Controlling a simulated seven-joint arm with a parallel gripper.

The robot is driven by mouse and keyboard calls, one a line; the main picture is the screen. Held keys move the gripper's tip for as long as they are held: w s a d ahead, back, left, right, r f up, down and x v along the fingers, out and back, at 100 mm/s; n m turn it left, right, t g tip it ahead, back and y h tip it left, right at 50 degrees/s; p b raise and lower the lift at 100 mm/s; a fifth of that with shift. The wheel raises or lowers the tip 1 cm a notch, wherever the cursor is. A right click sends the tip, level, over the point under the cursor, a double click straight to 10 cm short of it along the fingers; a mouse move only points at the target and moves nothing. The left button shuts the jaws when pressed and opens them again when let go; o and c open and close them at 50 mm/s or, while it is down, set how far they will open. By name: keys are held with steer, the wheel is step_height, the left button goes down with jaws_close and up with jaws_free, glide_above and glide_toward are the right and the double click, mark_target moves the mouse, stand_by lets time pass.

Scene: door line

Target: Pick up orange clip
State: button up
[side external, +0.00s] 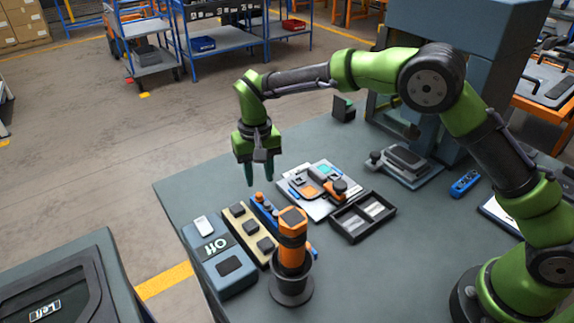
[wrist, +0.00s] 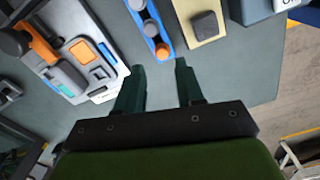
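My gripper (side external: 260,182) is open and empty above the far part of the table, with both green fingers pointing down. In the wrist view its fingertips (wrist: 159,66) are apart with only table between them. An orange clip-like piece (side external: 306,188) lies on a white board (side external: 323,205), to the right of my gripper in the side view. In the wrist view an orange piece (wrist: 37,42) shows at upper left, beside a dark round knob (wrist: 13,42). Several orange parts are in view, and I cannot tell for certain which is the clip.
An orange cylinder (side external: 292,245) rises from a dark holder (side external: 291,289). A black tray (side external: 362,216) lies right. The table's far left is clear.

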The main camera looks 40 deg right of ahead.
mark_target(259, 194)
steer(key=shift+w+a+f, duration=0.1)
steer(key=shift+a+f, duration=0.05)
steer(key=shift+f, duration=2.6)
jaws_close()
